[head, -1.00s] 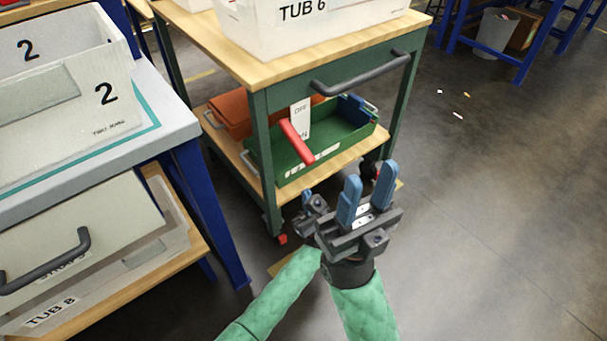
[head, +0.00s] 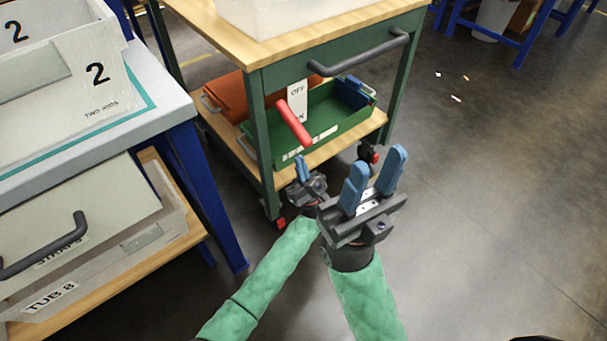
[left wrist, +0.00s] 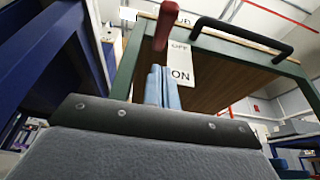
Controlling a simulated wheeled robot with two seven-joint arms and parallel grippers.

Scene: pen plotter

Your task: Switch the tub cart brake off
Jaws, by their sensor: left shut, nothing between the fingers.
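The tub cart (head: 420,60) has a green frame and wooden top. Its brake lever (head: 293,123) is a red handle on the cart's near side, slanting down to the right in the head view. In the left wrist view the lever (left wrist: 176,30) hangs beside the plate (left wrist: 192,65). My left gripper (head: 301,160) is shut and empty, below the lever and apart from it. My right gripper (head: 375,170) is open and empty, to its right.
A dark handle bar (head: 358,55) crosses the cart's front. A green tray (head: 330,135) and an orange bin (head: 226,98) sit on its lower shelf. A blue-legged table (head: 205,190) with white tubs stands close on the left.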

